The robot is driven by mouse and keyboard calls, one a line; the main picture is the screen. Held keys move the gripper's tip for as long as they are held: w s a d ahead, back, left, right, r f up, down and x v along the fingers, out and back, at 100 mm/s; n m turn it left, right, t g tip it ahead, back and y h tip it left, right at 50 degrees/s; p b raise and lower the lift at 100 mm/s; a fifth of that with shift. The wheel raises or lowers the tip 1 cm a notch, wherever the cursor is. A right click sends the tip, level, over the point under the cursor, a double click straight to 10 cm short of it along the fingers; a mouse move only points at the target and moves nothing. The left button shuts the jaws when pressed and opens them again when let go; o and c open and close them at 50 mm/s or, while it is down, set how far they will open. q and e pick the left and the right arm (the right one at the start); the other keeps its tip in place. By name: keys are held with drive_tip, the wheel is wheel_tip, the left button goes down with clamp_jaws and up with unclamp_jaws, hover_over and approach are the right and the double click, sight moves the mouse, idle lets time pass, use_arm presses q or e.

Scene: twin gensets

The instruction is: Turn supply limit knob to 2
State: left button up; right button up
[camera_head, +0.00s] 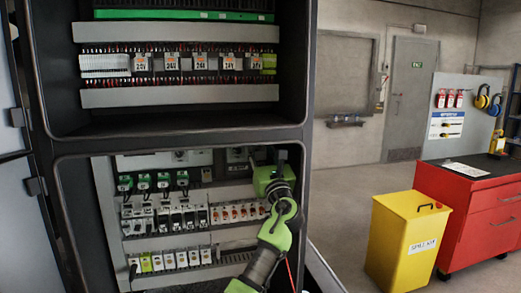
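No knob that I can identify as the supply limit knob shows; its label and the number 2 are not readable. The open cabinet (309,75) has a lower bay with rows of small devices, including green-topped modules (142,182) and a row with orange-red parts (238,213).
The upper bay holds a row of terminal modules (200,61) between grey ducts. The cabinet's door (12,190) is at the left. A yellow bin (400,245) and a red drawer cabinet (485,205) stand at the right. Open floor (345,195) lies between them and the cabinet.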

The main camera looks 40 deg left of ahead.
use_arm(q)
drive_tip(key=v, duration=1.2)
drive_tip(key=shift+f, duration=0.1)
